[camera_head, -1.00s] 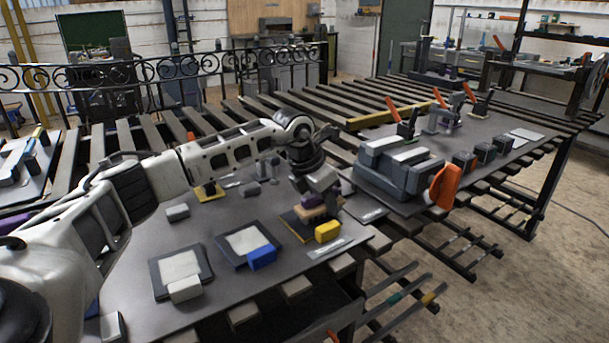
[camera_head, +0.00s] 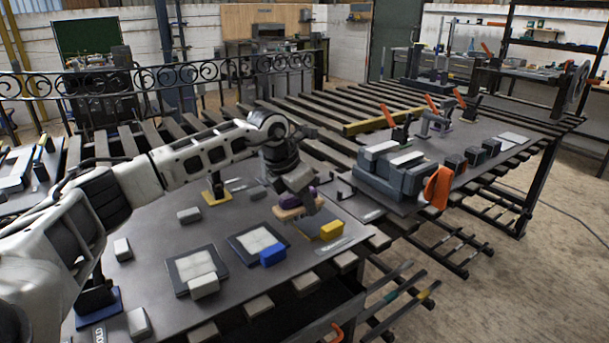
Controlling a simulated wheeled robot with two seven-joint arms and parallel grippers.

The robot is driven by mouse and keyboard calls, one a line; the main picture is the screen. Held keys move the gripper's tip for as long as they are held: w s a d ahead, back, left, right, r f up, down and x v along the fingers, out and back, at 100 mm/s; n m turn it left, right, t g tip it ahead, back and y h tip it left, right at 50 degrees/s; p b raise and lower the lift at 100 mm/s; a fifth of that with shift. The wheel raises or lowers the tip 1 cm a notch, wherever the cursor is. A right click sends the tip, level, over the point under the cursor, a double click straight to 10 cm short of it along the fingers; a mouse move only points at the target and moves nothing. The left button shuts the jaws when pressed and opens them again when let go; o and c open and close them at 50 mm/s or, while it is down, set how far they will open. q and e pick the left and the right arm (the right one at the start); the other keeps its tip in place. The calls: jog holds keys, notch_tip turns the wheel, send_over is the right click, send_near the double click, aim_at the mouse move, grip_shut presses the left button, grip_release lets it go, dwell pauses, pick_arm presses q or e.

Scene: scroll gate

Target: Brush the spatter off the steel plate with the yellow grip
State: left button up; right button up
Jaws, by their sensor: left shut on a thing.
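The steel plate (camera_head: 308,227) with the yellow grip (camera_head: 331,230) lies near the front right of the grey bench. My left gripper (camera_head: 300,198) is shut on a brush (camera_head: 288,213) with a purple upper part and a tan lower part. The brush is over the far left part of the plate and hides some of it. I cannot tell whether it touches the plate. The little of the plate's face that shows is dark, and I cannot make out spatter on it. My right gripper is not in view.
A plate (camera_head: 235,247) with a blue grip (camera_head: 273,254) and another (camera_head: 180,279) with a pale grip (camera_head: 204,286) lie left of it, both with pale patches.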

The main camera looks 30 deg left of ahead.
pick_arm(q)
jog(key=shift+r+p, duration=1.5)
jog(key=shift+r, duration=1)
jog(key=shift+f, duration=0.1)
